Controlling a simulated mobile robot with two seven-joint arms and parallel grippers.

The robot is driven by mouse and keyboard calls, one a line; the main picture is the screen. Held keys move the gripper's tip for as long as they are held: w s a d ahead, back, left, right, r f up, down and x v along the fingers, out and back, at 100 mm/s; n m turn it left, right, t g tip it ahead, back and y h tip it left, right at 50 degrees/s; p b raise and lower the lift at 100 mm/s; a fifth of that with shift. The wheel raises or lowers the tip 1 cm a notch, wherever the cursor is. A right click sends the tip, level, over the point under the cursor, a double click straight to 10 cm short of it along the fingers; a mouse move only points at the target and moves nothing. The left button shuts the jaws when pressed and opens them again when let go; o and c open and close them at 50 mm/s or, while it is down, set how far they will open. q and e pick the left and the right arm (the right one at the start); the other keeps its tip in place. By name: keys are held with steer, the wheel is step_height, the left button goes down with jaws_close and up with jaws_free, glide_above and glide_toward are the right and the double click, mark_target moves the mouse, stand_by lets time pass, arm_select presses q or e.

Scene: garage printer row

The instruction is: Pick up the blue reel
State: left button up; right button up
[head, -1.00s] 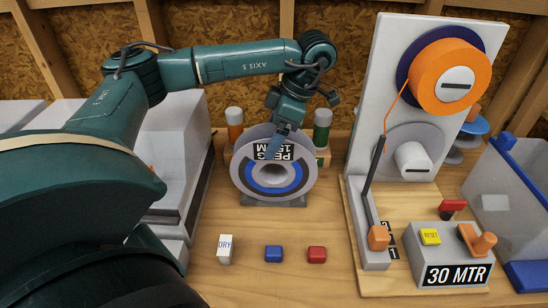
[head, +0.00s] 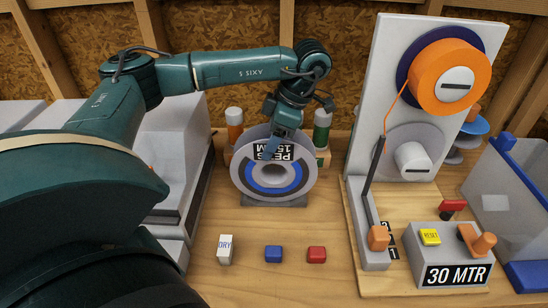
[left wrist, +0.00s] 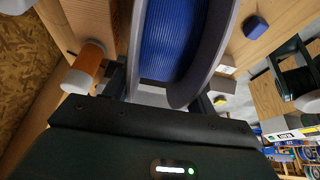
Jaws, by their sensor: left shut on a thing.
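The blue reel (head: 296,176) has grey flanges, blue filament and a white label with dark print. It stands upright on a grey base (head: 275,200) at the middle of the bench. It also fills the upper middle of the left wrist view (left wrist: 178,42), where the blue windings show between its flanges. My left gripper (head: 274,145) reaches down from above at the reel's top and is shut on it, with a finger on each side in the left wrist view. The far finger is hidden in the head view. My right gripper is not in view.
Blue (head: 273,254), red (head: 317,254) and white (head: 225,249) blocks lie in front. A winder board (head: 360,125) with an orange spool (head: 440,85) stands right.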

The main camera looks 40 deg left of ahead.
arm_select(q)
jaws_close()
steer(key=shift+r, duration=0.1)
